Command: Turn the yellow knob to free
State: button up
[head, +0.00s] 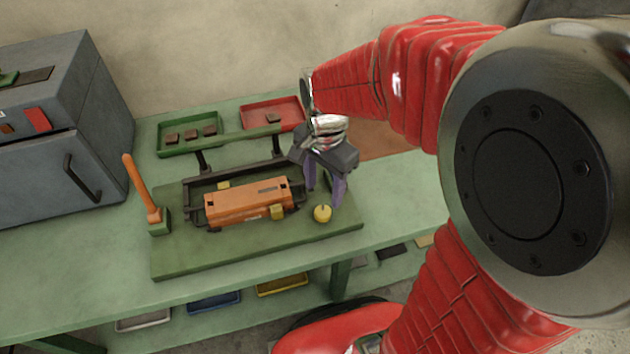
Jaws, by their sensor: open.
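A round yellow knob (322,214) sits on the green base board (240,251), near its right end. A small light mark shows on its top, but I cannot read its setting. My gripper (325,196) points down just above and behind the knob, its purple fingers apart with nothing seen between them. The fingers look apart from the knob, though the exact gap is hard to tell.
An orange lever (141,187) stands at the board's left end. Behind are a green tray (178,149) with several brown pieces and a red tray (259,113) with one. A grey cabinet (62,150) stands at left. The table (397,205) is clear at right.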

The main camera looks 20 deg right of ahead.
aim_at(323, 211)
notch_tip(323, 211, down, 8)
jog(key=shift+f, duration=0.1)
dwell(0.4)
jog(key=shift+c, duration=0.6)
jog(key=c, duration=0.9)
